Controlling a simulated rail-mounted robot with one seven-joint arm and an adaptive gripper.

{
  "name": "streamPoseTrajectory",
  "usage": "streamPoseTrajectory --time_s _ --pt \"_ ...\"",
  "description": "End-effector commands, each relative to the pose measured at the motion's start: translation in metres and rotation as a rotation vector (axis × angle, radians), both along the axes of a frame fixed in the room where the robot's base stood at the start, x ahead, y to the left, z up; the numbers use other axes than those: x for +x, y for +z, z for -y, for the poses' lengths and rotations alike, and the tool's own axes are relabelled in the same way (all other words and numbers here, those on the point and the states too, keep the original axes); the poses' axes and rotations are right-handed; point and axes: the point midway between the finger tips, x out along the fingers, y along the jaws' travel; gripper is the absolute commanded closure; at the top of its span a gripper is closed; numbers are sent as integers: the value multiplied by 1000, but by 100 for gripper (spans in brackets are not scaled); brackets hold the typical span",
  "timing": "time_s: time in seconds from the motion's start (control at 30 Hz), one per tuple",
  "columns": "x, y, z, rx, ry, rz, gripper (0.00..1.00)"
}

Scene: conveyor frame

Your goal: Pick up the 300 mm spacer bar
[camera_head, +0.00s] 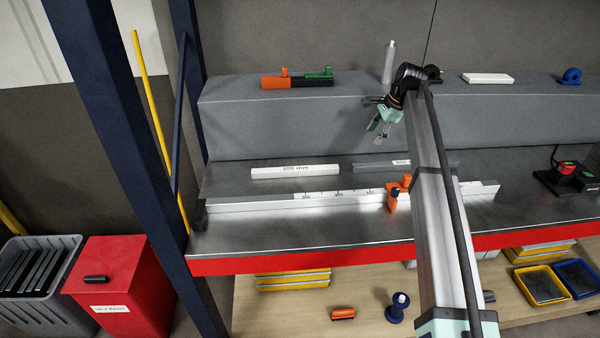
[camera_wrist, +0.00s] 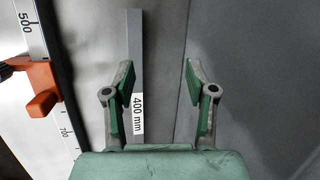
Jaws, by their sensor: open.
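A white bar (camera_head: 295,171) lies on the metal bench top in the head view; its small label ends in "00 mm", and I cannot tell its first digit surely. A grey bar (camera_head: 392,166) lies to its right, partly hidden behind my arm. In the wrist view the grey bar (camera_wrist: 135,52) carries a label reading "400 mm". My gripper (camera_head: 379,130) is open and empty, above the bench near the grey bar. In the wrist view my gripper (camera_wrist: 160,68) has the grey bar by its left finger, not centred between the fingers. The white bar is not in the wrist view.
A steel rule (camera_head: 270,205) with an orange stop (camera_head: 393,198) runs along the bench front. A grey raised ledge (camera_head: 300,118) behind holds an orange-and-green tool (camera_head: 297,80), a cylinder (camera_head: 389,62) and a white block (camera_head: 488,78). A dark blue post (camera_head: 125,150) stands left.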

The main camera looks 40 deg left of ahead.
Motion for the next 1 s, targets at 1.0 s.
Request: streamPoseTrajectory --time_s 1.0 --pt "-195 -18 -184 -261 -91 -84 44"
